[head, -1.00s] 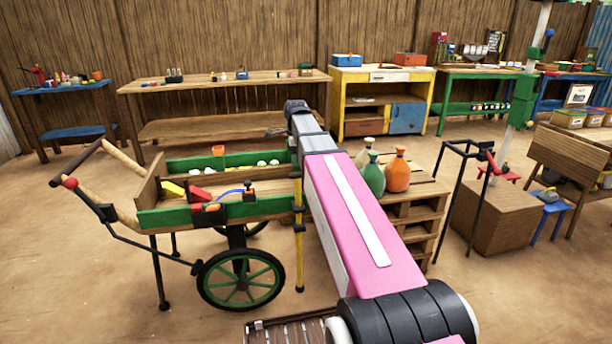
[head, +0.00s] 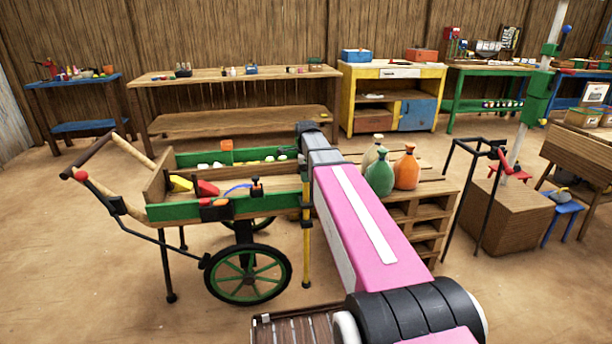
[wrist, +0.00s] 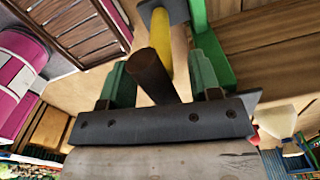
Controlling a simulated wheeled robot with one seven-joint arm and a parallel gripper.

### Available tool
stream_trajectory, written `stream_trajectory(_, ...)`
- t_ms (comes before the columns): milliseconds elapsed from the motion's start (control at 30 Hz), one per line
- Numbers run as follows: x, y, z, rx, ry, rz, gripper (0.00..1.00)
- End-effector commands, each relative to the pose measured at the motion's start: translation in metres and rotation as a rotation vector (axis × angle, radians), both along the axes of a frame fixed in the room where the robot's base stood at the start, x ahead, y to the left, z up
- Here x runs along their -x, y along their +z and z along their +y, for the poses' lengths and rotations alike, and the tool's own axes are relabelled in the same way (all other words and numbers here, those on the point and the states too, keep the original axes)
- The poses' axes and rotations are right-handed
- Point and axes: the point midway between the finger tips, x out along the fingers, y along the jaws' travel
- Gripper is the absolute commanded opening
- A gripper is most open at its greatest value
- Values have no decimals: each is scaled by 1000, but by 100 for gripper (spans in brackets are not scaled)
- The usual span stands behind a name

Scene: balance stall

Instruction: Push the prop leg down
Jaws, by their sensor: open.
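The prop leg (head: 306,262) is a yellow upright post with dark fittings at the right end of the wooden cart (head: 232,209). In the head view its dark foot is near the ground. In the wrist view the yellow leg (wrist: 160,38) ends in a dark brown cylinder that shows between the two green fingers of my gripper (wrist: 160,65). The fingers are apart, one on each side of it. I cannot tell whether either touches it. In the head view my gripper is hidden behind my pink and grey arm.
A pallet stack (head: 430,215) with green, orange and cream bottles stands right of my arm. A wooden crate (head: 508,220) and black frame are farther right. The cart's wheel (head: 248,277) is left of the leg. Workbenches line the back wall. The front-left ground is clear.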

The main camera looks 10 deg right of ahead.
Motion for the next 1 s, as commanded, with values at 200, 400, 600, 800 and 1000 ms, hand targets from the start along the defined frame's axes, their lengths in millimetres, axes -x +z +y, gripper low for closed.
stream_trajectory(200,0,-6,0,0,0,-1,57)
stream_trajectory(400,0,-6,0,0,0,-1,54)
stream_trajectory(600,0,-6,0,0,0,-1,0)
stream_trajectory(800,0,-15,0,0,-3,0,0)
stream_trajectory(1000,0,-49,0,0,-5,3,0)
